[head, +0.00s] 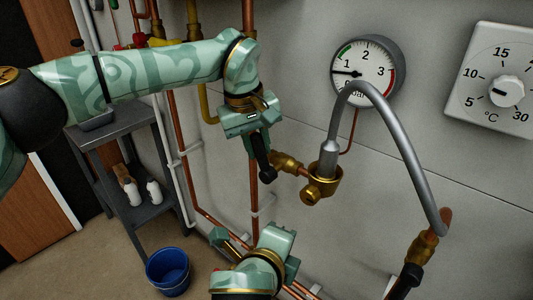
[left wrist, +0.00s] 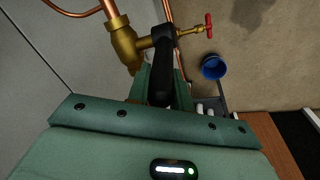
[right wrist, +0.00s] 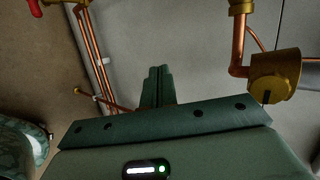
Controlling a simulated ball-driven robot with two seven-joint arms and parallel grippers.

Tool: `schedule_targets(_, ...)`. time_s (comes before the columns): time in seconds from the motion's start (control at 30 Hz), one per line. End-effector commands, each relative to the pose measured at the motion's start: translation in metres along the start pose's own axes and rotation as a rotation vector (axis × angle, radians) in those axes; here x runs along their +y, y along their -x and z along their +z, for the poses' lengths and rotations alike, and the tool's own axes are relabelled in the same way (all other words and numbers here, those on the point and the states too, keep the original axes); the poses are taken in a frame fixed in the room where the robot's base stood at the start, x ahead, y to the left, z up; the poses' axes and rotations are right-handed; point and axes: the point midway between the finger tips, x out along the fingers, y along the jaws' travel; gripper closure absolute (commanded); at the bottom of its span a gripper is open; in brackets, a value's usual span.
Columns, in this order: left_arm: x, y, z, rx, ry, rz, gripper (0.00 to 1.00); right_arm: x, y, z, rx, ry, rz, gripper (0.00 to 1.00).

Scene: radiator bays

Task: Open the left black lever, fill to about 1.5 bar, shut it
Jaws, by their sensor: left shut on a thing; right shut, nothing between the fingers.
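The left black lever (head: 264,168) sits on a brass valve (head: 286,162) left of the silver hose. My left gripper (head: 257,143) is shut on this lever. In the left wrist view the black lever (left wrist: 163,72) runs from the brass valve (left wrist: 126,46) down between my fingers. The round gauge (head: 378,62) on the wall has its needle a little below 1, short of the green mark. My right gripper (right wrist: 157,86) is shut and empty, apart from the pipes, low in front of the wall. Whether the valve passes water cannot be told.
A grey braided hose (head: 405,140) arches from the brass fitting (head: 321,188) to a copper end at right, above another black lever (head: 408,279). A thermostat dial (head: 505,90) is at upper right. A grey shelf (head: 118,165) and a blue bucket (head: 168,271) stand at left.

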Motion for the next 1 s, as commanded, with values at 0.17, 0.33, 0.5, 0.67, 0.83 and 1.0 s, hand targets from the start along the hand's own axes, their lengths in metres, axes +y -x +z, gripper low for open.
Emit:
schedule_targets(0.17,-0.001,0.0,-0.002,0.004,0.0,0.0,1.0,-0.088,0.06,0.028,-0.057,0.3,-0.287,1.0)
schedule_targets(0.33,-0.001,0.0,-0.002,0.005,0.0,0.0,1.0,-0.12,0.09,0.034,-0.044,0.44,-0.419,1.0)
schedule_targets(0.5,0.0,0.0,-0.002,0.005,0.0,0.001,1.0,-0.13,0.082,0.037,-0.035,0.466,-0.443,1.0)
schedule_targets(0.67,0.0,0.0,-0.002,0.005,0.0,0.001,1.0,-0.143,0.055,0.04,-0.033,0.463,-0.442,1.0)
schedule_targets(0.83,0.0,0.0,-0.002,0.005,0.001,0.001,1.0,-0.158,0.021,0.045,-0.032,0.462,-0.442,1.0)
schedule_targets(1.0,0.0,0.0,-0.002,0.005,0.001,0.0,1.0,-0.16,0.0,0.06,-0.04,0.46,-0.436,1.0)
